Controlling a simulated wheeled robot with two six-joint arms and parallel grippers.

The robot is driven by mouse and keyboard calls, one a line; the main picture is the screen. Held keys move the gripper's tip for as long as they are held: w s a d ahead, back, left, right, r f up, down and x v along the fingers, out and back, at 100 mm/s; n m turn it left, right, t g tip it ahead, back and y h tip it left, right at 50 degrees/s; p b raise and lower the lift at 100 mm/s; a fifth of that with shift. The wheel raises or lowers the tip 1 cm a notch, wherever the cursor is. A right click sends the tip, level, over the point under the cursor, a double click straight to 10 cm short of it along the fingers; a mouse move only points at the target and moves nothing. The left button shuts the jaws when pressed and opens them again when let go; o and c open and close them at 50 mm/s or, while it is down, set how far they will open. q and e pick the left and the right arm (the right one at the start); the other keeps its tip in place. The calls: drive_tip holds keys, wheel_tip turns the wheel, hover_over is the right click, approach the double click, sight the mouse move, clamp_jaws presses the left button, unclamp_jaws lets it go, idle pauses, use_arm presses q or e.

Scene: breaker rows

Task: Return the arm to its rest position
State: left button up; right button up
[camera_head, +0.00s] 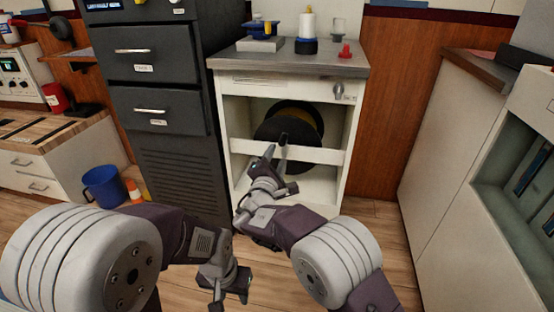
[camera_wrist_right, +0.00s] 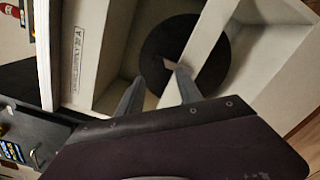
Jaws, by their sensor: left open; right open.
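My right gripper (camera_head: 276,148) is open and empty in front of the white cabinet (camera_head: 240,85), near its middle crossbar. In the right wrist view its two fingers (camera_wrist_right: 158,76) are spread with nothing between them, and the cabinet's shelves and the black reel lie beyond. I cannot tell how far the fingertips are from the crossbar. My left gripper (camera_head: 231,297) is open and empty, low in the head view and pointing down above the wooden floor. No breaker rows can be made out.
A black reel (camera_head: 270,125) sits inside the white cabinet. A bottle (camera_head: 306,27) and a red item (camera_head: 345,51) stand on its top. A dark drawer cabinet (camera_head: 165,68) stands to the left, with a blue bucket (camera_head: 103,187) beside it. Floor (camera_head: 385,235) is clear at right.

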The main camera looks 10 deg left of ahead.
drive_tip(key=w+d+r+m+h+p, duration=0.2)
drive_tip(key=d+r, duration=0.3)
drive_tip(key=d, duration=0.1)
drive_tip(key=w+d+r+m+h+p, duration=0.1)
drive_tip(key=w+d+r+h+p, duration=0.15)
drive_tip(key=d+r, duration=0.4)
drive_tip(key=s+d+m+g+h+p, duration=0.3)
drive_tip(key=d+m+g+h+p, duration=0.15)
drive_tip(key=d, duration=1.15)
drive_tip(key=s+d+f+m+g+p, duration=0.25)
drive_tip(key=s+d+m+g, duration=0.3)
drive_tip(key=s+d, duration=0.45)
drive_tip(key=s+d+f+m+g+y+p, duration=0.25)
drive_tip(key=s+f+m+g, duration=0.35)
drive_tip(key=s, duration=0.7)
drive_tip(key=s+a+f+m+g+y, duration=0.1)
drive_tip(key=s+a+f+m+y, duration=0.4)
drive_tip(key=s+a+f+y, duration=0.5)
wheel_tip(320, 180, up, 39)
drive_tip(key=m+h+p, duration=0.1)
drive_tip(key=h+p, duration=0.2)
drive_tip(key=p, duration=3.5)
drive_tip(key=shift+s+a+r, duration=0.15)
drive_tip(key=shift+s, duration=0.1)
